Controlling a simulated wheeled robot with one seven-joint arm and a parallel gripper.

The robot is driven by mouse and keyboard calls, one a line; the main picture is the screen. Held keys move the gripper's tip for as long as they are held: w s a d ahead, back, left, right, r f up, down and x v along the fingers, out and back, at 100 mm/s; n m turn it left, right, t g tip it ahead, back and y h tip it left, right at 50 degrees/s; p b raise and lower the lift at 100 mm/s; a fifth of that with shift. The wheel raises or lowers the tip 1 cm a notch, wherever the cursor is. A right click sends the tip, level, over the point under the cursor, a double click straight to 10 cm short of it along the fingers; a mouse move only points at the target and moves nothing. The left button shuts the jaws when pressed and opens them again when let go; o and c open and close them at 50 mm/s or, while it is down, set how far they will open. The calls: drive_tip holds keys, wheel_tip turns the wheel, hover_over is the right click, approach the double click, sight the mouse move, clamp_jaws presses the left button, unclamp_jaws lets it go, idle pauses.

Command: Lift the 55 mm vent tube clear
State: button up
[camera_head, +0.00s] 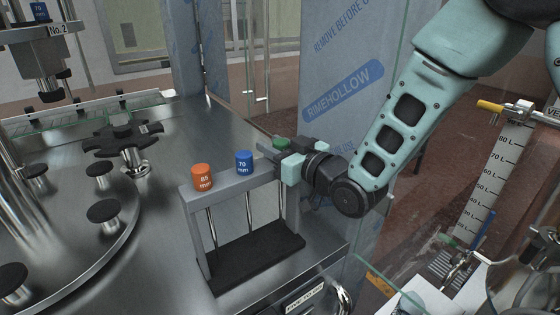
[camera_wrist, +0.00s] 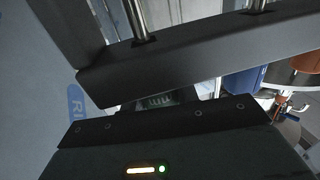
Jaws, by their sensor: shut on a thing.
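A rack (camera_head: 232,193) on the steel table holds an orange-capped 85 mm tube (camera_head: 202,176) and a blue-capped 70 mm tube (camera_head: 244,161). A green cap (camera_head: 282,142) shows at the rack's right end, partly hidden by my gripper (camera_head: 276,149). It is most likely the 55 mm vent tube, but its number is not readable. My gripper is shut on this cap. The wrist view shows part of the dark green cap (camera_wrist: 158,100) with "mm" on it, beside the rack's bar (camera_wrist: 200,62). The tube below the cap is hidden, so I cannot tell how high it sits.
A round turntable (camera_head: 60,235) with black knobs and a star wheel (camera_head: 125,138) stand to the left. Film-wrapped panels (camera_head: 345,80) rise behind the gripper. A glass edge runs along the table's right side. A graduated scale (camera_head: 490,180) stands further right.

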drive_tip(key=shift+r, duration=0.1)
wheel_tip(320, 180, up, 28)
drive_tip(key=b, duration=0.4)
idle(0.6)
drive_tip(key=shift+f+b, duration=1)
drive_tip(key=shift+f, duration=0.25)
wheel_tip(320, 180, down, 2)
drive_tip(key=shift+f+b, duration=0.2)
drive_tip(key=shift+b, duration=0.8)
